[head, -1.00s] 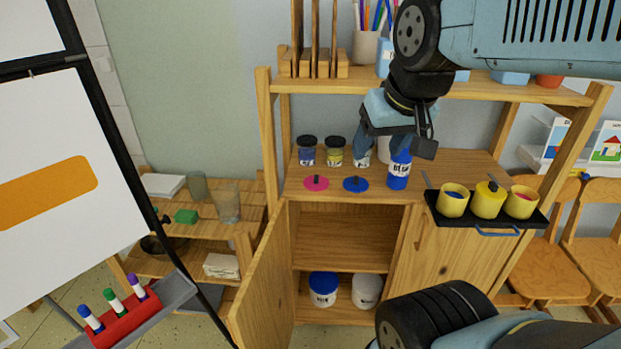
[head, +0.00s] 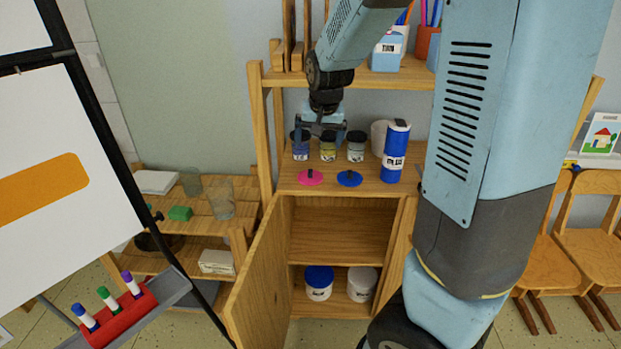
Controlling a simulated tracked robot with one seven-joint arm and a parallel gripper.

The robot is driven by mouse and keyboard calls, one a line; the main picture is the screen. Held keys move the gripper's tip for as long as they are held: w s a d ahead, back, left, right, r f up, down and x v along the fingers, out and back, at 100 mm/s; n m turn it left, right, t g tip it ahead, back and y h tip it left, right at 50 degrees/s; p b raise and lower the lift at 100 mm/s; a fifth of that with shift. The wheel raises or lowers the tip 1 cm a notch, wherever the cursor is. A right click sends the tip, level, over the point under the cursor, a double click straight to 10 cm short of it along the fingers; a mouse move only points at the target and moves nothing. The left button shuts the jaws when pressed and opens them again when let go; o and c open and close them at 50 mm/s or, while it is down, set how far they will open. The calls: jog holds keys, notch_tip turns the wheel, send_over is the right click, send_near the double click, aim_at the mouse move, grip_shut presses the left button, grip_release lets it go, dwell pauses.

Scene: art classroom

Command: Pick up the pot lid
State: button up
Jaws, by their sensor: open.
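A pink lid (head: 311,177) and a blue lid (head: 349,178), each with a dark knob, lie flat on the shelf's wooden middle board, near its front edge. My gripper (head: 321,136) is open and empty, pointing down. It is above and behind the pink lid in the picture, in front of the row of small jars, and does not touch either lid. Its fingertips overlap the jars in view, so the exact gap to them cannot be told. The tray with yellow pots is hidden behind my arm.
Several dark-capped jars (head: 356,146) stand behind the lids. A tall blue bottle (head: 395,151) stands right of the blue lid, and a white container (head: 380,137) stands behind it. The upper board (head: 276,80) is above. An open cupboard door (head: 262,285) juts out below.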

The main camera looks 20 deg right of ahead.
jog(key=w+a+f+h, duration=0.1)
jog(key=w+f, duration=0.3)
send_over(310, 174)
jog(key=s, duration=0.2)
jog(key=f, duration=0.8)
jog(key=shift+w+a+f, duration=0.1)
jog(key=shift+a+f, duration=0.25)
jog(key=shift+x, duration=2.7)
jog(key=c, duration=0.7)
jog(key=shift+c, duration=0.2)
